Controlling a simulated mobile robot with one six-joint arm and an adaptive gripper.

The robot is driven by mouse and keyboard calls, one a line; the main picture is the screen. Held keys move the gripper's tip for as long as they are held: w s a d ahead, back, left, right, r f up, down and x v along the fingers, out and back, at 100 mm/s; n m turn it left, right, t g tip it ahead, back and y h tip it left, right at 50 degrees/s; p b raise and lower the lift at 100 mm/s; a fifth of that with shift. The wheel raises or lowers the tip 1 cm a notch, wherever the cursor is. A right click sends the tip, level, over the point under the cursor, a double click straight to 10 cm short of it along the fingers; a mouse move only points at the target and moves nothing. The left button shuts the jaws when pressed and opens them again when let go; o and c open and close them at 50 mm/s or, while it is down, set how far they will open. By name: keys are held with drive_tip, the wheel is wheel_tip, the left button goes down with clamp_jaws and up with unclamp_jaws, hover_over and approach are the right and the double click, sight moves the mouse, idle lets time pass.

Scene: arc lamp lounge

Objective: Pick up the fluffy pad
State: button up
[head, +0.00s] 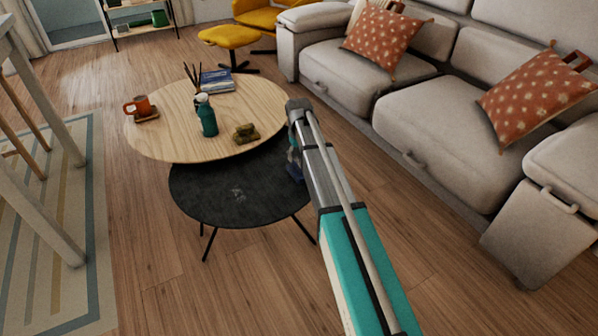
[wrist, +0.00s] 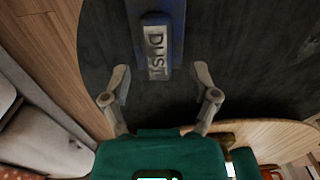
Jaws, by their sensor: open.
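A blue pad (wrist: 156,38) with a grey strip lettered "DUST" lies on the black low table (head: 225,200). It is likely the fluffy pad; its far end is cut off by the top edge of the wrist view. My gripper (wrist: 160,72) is open, with one finger on each side of the pad's near end. I see gaps between both fingers and the pad; how far above the table the fingertips are, I cannot tell. In the head view my arm mostly hides this spot, with only a bit of blue beside it.
A round wooden table (head: 170,130) overlaps the black one, slightly higher. It bears a teal bottle (head: 207,120), an orange mug (head: 138,105), books (head: 217,80) and a small olive-brown item (head: 246,132). A grey sofa (head: 430,120) stands to the right. The black table's left part is clear.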

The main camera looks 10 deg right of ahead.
sight(300, 163)
drive_tip(key=shift+f, duration=0.15)
drive_tip(key=shift+s+d+f+b, duration=0.1)
drive_tip(key=shift+f+b, duration=1.15)
drive_tip(key=shift+b, duration=0.05)
drive_tip(key=shift+s+d+f+b, duration=0.1)
drive_tip(key=shift+f+b, duration=1.15)
drive_tip(key=shift+b, duration=0.05)
clamp_jaws()
